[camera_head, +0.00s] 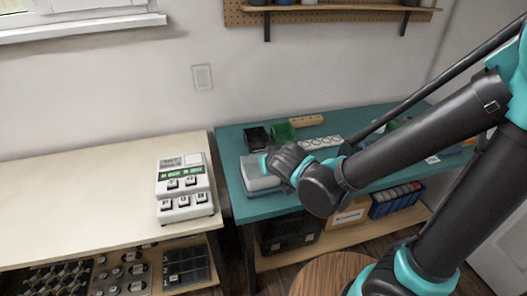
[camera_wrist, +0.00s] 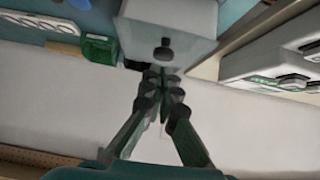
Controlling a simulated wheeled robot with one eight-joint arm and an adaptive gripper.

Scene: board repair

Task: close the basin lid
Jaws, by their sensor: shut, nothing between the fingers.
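The basin (camera_head: 258,173) is a pale box at the left front of the teal bench, partly hidden behind my gripper. In the wrist view a pale grey-white panel with a dark round knob (camera_wrist: 164,50) fills the top middle. It looks like the basin's lid (camera_wrist: 185,22), but I cannot tell its angle. My gripper (camera_wrist: 163,78) is shut and empty, its fingertips just below the knob in the picture. I cannot tell whether they touch it. In the head view my gripper (camera_head: 268,163) is at the basin's right side, its fingers mostly hidden by the wrist.
A black bin (camera_head: 256,137) and a green bin (camera_head: 283,132) stand behind the basin, with a white holed strip (camera_head: 320,142) to their right. A white keyed device (camera_head: 184,188) stands on the wooden table at left. The wooden table is otherwise mostly clear.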

